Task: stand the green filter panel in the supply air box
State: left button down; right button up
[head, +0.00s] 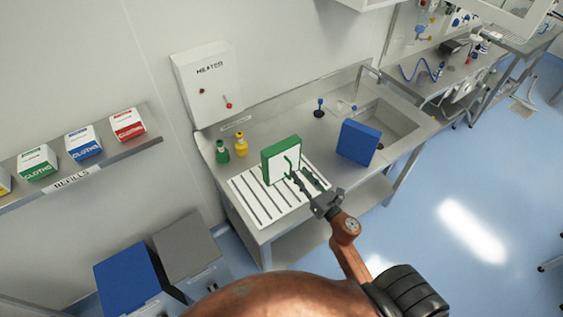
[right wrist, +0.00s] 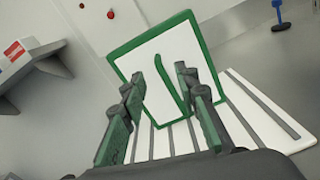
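The green filter panel (head: 280,161) has a green frame, a white face and a green handle. It stands upright on a white slatted rack (head: 248,200) on the metal counter. It also shows in the right wrist view (right wrist: 150,58), with its face and handle (right wrist: 181,88) towards me. My right gripper (head: 302,174) is in front of that face. In the right wrist view its fingers (right wrist: 168,92) are apart, with the handle showing between them. I cannot tell whether they touch it. No box marked as supply air is seen. My left gripper is not in view.
A blue panel (head: 358,142) stands right of the rack, by the sink (head: 386,124). Green (head: 222,152) and yellow (head: 241,145) bottles stand behind the rack. A heater box (head: 205,84) hangs on the wall. Blue (head: 134,280) and grey (head: 187,246) bins stand lower left.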

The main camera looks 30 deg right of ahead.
aim_at(291, 164)
jog(key=shift+w+a+n, duration=0.25)
jog(key=shift+w+n, duration=0.05)
jog(key=shift+w, duration=0.05)
jog(key=w+p, duration=0.1)
jog(key=w, duration=0.3)
jog(key=w+p, duration=0.1)
jog(key=w, duration=0.1)
jog(key=shift+w+a+r+p, duration=0.1)
jog(key=shift+r+p, duration=0.15)
jog(key=shift+p, duration=0.05)
jog(key=shift+w+f, duration=0.15)
jog(key=shift+w, duration=0.35)
jog(key=shift+s, duration=0.1)
jog(key=shift+c, duration=0.7)
grip_shut()
